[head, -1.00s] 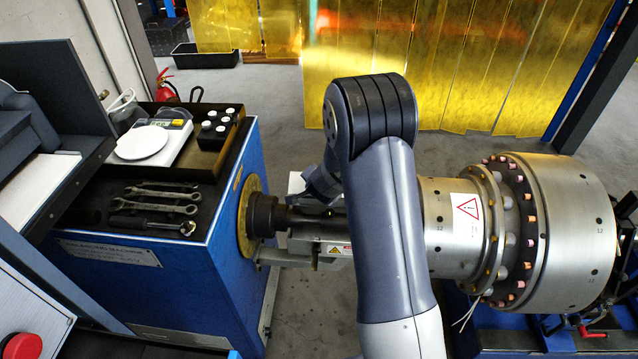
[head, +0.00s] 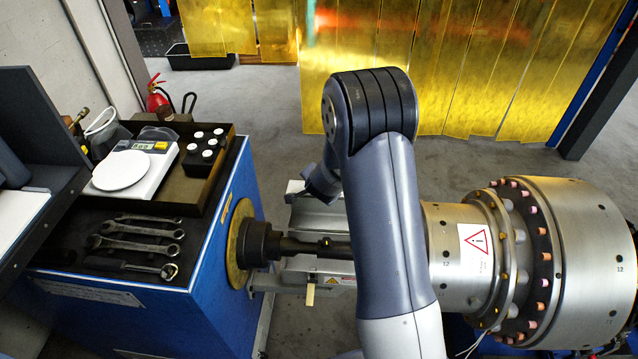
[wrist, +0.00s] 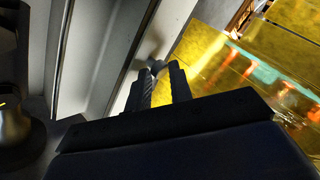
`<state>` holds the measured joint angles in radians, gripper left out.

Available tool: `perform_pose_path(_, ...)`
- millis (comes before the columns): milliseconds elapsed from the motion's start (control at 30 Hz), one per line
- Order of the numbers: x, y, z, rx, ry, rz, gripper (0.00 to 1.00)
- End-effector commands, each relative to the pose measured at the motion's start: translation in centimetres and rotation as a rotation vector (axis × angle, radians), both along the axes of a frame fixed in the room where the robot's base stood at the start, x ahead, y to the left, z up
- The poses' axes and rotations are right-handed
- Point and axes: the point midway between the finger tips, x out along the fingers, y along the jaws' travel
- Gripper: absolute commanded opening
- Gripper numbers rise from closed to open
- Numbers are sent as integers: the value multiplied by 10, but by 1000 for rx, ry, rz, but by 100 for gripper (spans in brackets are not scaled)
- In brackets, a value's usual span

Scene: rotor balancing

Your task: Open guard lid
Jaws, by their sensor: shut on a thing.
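The grey guard lid (head: 316,218) shows in the head view as a pale panel on the far side of the dark shaft (head: 308,248), partly hidden by my arm. The shaft is uncovered from above on its visible stretch. In the wrist view a large pale grey panel (wrist: 110,45), apparently the lid, fills the left. My gripper (wrist: 159,78) is shut on a small rounded grip (wrist: 157,66) beside this panel.
The blue balancing machine (head: 225,215) stands left, with wrenches (head: 135,240), a white scale (head: 125,172) and a tray of small weights (head: 205,148) on top. The large steel rotor (head: 590,265) is right. Yellow strip curtains (head: 450,70) hang behind, beyond open floor.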

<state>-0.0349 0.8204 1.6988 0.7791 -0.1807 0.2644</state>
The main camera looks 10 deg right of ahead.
Motion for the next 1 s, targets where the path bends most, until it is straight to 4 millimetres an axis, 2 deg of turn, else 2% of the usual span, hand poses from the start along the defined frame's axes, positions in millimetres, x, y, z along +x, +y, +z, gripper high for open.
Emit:
perform_pose_path(33,7,1,10,-6,-25,2,0)
perform_pose_path(433,7,1,10,-5,-25,3,0)
perform_pose_path(467,7,1,10,-5,-25,3,22)
perform_pose_path(667,6,1,7,-4,-20,2,38)
perform_pose_path(700,5,1,7,-4,-18,2,41)
perform_pose_path(1000,2,1,7,-3,-13,1,41)
